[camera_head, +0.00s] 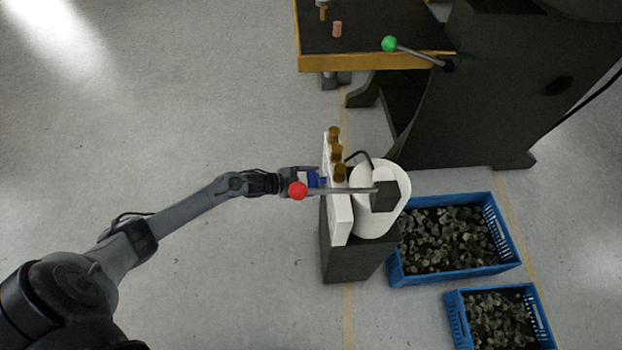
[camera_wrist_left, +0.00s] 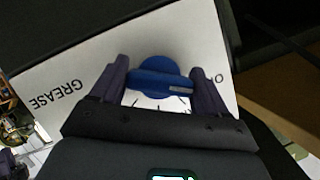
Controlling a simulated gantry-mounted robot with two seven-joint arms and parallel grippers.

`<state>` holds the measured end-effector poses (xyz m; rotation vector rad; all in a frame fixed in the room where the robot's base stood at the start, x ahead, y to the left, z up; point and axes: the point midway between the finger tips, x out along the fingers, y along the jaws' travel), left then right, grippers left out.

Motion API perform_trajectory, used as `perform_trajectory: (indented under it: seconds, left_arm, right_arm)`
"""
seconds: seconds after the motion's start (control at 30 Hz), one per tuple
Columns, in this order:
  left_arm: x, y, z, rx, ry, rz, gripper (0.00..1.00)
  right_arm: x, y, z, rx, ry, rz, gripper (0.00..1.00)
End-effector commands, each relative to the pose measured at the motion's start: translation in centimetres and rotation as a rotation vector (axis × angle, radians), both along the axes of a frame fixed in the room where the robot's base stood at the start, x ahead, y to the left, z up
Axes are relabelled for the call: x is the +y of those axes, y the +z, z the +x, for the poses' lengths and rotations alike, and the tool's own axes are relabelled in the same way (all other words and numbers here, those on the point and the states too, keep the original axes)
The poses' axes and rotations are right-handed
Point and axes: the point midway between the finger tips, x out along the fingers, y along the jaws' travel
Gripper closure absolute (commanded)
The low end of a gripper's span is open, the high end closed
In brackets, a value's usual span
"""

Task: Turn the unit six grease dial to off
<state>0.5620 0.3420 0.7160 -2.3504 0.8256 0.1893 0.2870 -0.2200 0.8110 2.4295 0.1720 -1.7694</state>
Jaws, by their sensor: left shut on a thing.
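The blue grease dial (camera_wrist_left: 160,78) is on a white panel (camera_wrist_left: 75,68) in the left wrist view. Its raised bar lies nearly level in the picture, tilted slightly down to the right. The word GREASE shows upside down at left, and a letter O, partly hidden by a finger, at right. My left gripper (camera_head: 309,179) is shut on the dial, one finger at each end of the bar. In the head view only some blue shows at the fingertips. No unit number is readable. My right gripper is out of view.
A lever with a red ball (camera_head: 298,190) reaches over my left gripper in the head view. Brass cylinders (camera_head: 337,153) stand on the white machine (camera_head: 361,220). Blue crates (camera_head: 510,242) of metal pieces lie to the right. Floor at left is clear.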

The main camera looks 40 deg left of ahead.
Motion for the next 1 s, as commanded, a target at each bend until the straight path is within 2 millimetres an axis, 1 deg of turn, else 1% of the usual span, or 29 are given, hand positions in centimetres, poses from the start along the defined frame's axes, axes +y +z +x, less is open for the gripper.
perform_trajectory:
  seconds: [0.53,0.57,0.6,0.67,1.0]
  left_arm:
    - [0.04,-0.16,-0.04,0.019,0.001,-0.015,0.55]
    - [0.05,-0.16,-0.05,0.019,0.001,-0.015,0.20]
    - [0.04,-0.16,-0.05,0.019,0.001,-0.015,0.14]
    - [0.03,-0.14,-0.04,0.019,0.001,-0.015,0.05]
    - [0.12,0.01,-0.16,0.017,0.000,-0.015,0.04]
  right_arm:
    - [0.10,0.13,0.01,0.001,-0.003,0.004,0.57]
    - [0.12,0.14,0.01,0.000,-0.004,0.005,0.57]
    - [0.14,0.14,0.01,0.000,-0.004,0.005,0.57]
    - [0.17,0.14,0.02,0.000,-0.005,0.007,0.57]
    - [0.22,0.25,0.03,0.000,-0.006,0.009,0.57]
